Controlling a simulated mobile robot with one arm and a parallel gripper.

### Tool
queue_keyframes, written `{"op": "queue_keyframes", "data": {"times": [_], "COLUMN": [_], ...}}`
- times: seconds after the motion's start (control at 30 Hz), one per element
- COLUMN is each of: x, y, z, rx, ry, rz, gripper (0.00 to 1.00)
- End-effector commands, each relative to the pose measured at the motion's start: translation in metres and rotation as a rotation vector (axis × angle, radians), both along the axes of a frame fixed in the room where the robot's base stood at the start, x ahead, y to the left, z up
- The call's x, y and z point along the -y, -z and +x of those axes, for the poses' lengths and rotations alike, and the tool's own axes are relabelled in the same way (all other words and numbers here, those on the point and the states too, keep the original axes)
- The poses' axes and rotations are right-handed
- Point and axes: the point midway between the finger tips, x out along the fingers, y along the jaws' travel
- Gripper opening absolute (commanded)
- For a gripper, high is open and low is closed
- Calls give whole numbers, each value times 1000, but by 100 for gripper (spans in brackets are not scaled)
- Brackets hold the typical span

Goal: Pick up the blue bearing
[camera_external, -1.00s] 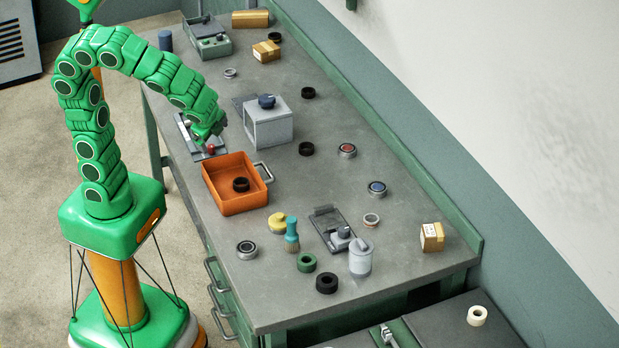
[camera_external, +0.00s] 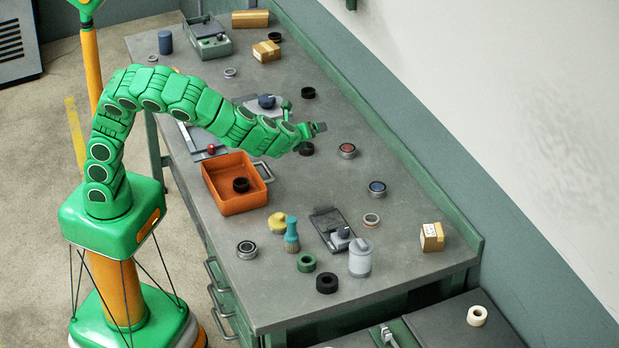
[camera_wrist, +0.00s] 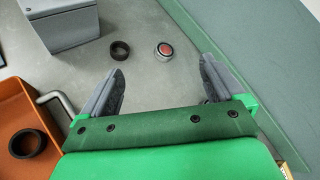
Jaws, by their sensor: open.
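The blue bearing (camera_external: 377,188), a metal ring with a blue centre, lies flat on the grey workbench towards its right side. It does not show in the wrist view. My gripper (camera_external: 319,128) is above the bench, up and to the left of the blue bearing in the external view and apart from it. In the wrist view its two grey fingers (camera_wrist: 160,85) are spread with nothing between them. A similar bearing with a red centre (camera_external: 347,151) lies nearer to my gripper; it also shows beyond the fingers in the wrist view (camera_wrist: 164,51).
A black ring (camera_external: 306,149) lies beside the red bearing. A plain metal ring (camera_external: 371,220) lies near the blue bearing. An orange tray (camera_external: 232,205) holds a black ring. A cardboard box (camera_external: 432,237) and grey canister (camera_external: 360,259) stand to the right. Bench around the blue bearing is clear.

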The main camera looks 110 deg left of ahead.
Motion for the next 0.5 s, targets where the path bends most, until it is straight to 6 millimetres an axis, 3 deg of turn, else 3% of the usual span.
{"op": "queue_keyframes", "data": {"times": [0.23,0.5], "x": [-6,5], "y": [41,97], "z": [66,132], "rx": [-161,-333], "ry": [197,419], "rz": [82,154], "gripper": [95,95]}}
